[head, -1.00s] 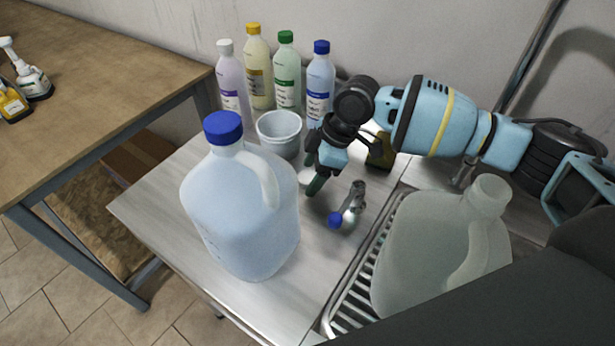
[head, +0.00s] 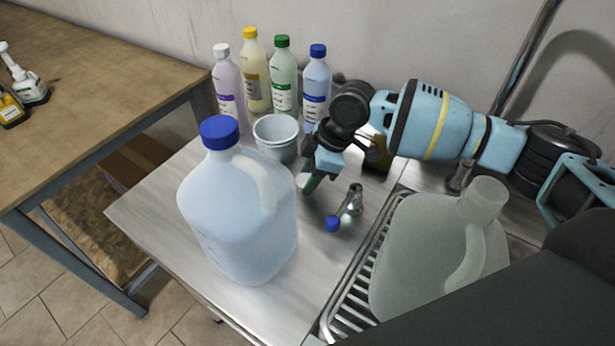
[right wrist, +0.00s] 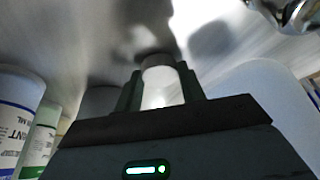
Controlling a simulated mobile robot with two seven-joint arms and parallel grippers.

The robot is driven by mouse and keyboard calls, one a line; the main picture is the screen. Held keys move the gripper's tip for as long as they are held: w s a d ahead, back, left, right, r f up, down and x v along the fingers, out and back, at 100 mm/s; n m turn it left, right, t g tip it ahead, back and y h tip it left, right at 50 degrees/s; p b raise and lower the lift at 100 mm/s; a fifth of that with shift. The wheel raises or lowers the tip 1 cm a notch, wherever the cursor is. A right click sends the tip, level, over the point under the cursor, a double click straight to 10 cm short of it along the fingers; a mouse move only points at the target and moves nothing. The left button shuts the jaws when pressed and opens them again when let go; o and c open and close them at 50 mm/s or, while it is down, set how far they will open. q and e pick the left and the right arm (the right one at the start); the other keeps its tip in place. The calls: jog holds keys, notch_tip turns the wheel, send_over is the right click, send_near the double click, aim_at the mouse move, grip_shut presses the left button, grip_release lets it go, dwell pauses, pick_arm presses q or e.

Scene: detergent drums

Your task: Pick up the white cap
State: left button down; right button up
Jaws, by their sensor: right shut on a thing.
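The white cap (right wrist: 162,86) sits between the two fingers of my right gripper (right wrist: 160,92) in the right wrist view, with a finger on each side. In the head view my right gripper (head: 309,179) points down low over the steel worktop, between the large blue-capped jug and the small chrome tap. It is shut on the cap, which is mostly hidden there by the fingers. I cannot tell whether the cap still touches the worktop. My left gripper is not in view.
A blue-capped jug (head: 240,215) stands left of the gripper, with a grey tub (head: 277,142) behind it. Several bottles (head: 283,85) line the wall. A chrome tap with a blue end (head: 347,207) is close by on the right. An uncapped translucent jug (head: 430,250) stands on the drain grid (head: 352,293).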

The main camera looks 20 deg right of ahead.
notch_tip(320, 180, up, 10)
dwell(0.4)
jog(key=shift+w+a, duration=0.1)
